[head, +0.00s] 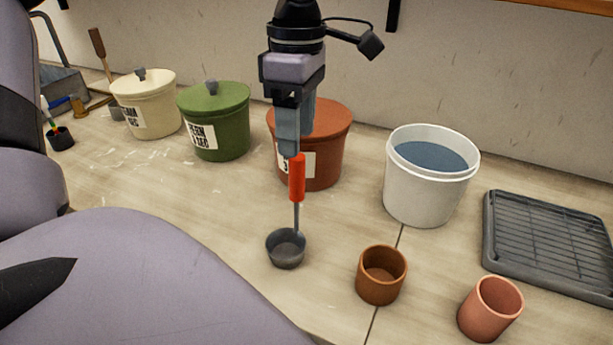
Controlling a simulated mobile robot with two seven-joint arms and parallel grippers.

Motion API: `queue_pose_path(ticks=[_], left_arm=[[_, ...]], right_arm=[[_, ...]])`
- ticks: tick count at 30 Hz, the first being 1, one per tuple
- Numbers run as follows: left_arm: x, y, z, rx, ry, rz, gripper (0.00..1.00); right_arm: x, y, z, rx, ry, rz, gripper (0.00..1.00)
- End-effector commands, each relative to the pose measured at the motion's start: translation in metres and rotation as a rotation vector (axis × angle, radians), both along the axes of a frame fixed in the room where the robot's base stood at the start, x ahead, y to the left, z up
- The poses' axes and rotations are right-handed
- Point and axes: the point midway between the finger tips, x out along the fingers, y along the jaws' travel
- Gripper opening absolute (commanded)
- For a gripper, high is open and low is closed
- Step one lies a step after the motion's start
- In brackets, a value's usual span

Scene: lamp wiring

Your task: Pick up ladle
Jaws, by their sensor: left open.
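The ladle has a grey round bowl (286,249) resting on the bench and a thin stem rising to an upright red handle (297,178). My left gripper (291,150) comes down from above and is open, with its fingertips at the top end of the red handle. Whether the fingers touch the handle cannot be told from this view. My right gripper does not show.
Behind the gripper stands a lidded terracotta pot (330,150). Green (217,125) and cream (150,108) lidded pots stand left. A white bucket (425,195) of bluish liquid, brown (380,290) and pink (482,312) cups and a grey rack (560,255) stand right.

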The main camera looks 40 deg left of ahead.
Motion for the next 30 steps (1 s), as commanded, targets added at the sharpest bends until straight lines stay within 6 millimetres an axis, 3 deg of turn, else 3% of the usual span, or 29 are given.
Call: queue_pose_path(ticks=[16, 26, 30], left_arm=[[0.002, 0.005, -0.062, -0.001, 0.005, 0.001, 0.57], [0.003, 0.005, -0.07, -0.001, 0.001, 0.003, 0.57], [0.003, 0.005, -0.07, -0.001, 0.001, 0.003, 0.15]], right_arm=[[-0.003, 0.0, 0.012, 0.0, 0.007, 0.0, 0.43], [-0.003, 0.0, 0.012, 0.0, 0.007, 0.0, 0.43], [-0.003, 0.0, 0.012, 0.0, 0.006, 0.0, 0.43]])
